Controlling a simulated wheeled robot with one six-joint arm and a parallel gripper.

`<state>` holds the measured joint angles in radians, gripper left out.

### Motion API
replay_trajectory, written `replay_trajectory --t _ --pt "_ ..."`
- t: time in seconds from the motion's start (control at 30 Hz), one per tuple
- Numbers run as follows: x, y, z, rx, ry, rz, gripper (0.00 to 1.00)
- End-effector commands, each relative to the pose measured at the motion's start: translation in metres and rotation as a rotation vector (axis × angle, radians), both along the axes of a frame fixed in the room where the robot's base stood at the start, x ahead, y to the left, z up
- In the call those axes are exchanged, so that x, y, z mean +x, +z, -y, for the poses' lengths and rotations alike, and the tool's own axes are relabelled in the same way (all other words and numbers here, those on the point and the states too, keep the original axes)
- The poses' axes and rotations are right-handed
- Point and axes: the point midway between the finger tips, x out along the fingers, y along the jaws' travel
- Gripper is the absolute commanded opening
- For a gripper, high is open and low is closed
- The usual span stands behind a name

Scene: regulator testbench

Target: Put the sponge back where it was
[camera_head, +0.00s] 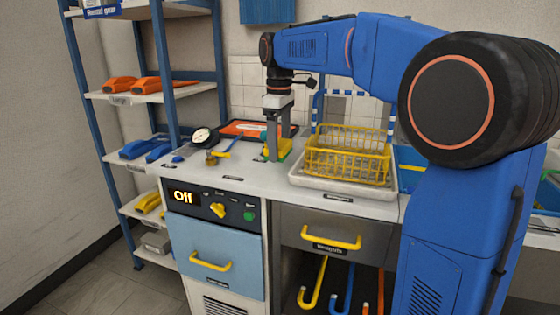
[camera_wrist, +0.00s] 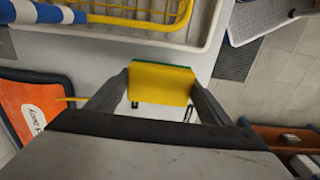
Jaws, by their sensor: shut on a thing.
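The sponge (camera_wrist: 160,84), yellow with a green layer along one edge, is between the two fingers of my gripper (camera_wrist: 158,88) in the wrist view. The fingers press on its two sides. In the head view my gripper (camera_head: 272,155) points down at the counter, and part of the sponge (camera_head: 284,148) shows beside the fingers. It is low over the worktop, left of the yellow wire rack. I cannot tell whether the sponge touches the counter.
The yellow wire rack (camera_head: 346,158) stands in a white tray (camera_head: 342,190) right of my gripper. An orange-and-black tray (camera_head: 245,129) lies behind it. A round gauge (camera_head: 203,137) on a brass fitting stands to the left. The front of the counter (camera_head: 245,176) is clear.

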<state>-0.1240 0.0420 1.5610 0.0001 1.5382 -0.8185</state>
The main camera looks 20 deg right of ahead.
Motion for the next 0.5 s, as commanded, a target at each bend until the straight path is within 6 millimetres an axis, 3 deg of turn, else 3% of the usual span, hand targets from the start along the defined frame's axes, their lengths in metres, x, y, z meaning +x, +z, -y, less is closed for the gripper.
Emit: replay_trajectory --t 0.23,0.5 --pt "0.000 -0.016 0.000 0.000 0.000 -0.001 0.56" --pt "0.000 -0.048 0.000 0.000 0.000 0.000 0.56"
